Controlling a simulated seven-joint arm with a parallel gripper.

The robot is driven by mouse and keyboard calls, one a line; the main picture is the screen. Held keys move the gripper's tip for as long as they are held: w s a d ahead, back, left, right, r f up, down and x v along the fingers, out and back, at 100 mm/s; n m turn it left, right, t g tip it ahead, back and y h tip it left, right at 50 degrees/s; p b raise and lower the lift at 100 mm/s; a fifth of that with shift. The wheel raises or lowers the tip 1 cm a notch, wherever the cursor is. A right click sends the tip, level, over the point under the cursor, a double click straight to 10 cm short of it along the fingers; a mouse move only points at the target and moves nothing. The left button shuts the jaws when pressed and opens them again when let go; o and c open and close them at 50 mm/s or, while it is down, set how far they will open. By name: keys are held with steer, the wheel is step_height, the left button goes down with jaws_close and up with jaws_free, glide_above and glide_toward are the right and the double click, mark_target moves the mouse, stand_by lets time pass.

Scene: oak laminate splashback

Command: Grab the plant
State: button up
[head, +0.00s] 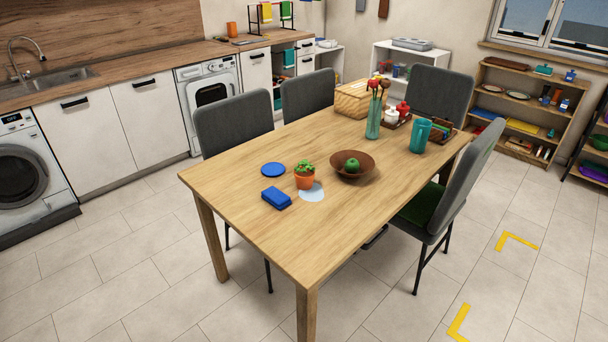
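The plant (304,175) is a small green plant in an orange terracotta-coloured pot, upright on the wooden dining table (240,185). It stands toward the near left part of the table, by a pale blue round patch or mat (312,193). A blue block-like item (276,198) lies to its left and nearer, and a blue disc (273,170) lies behind it to the left. My gripper is not in view.
A brown bowl with a green apple (352,162) sits right of the plant. Farther back are a flower vase (374,118), a teal pitcher (421,136) and a wicker basket (352,99). Grey chairs (234,122) flank the table. The table's near end is clear.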

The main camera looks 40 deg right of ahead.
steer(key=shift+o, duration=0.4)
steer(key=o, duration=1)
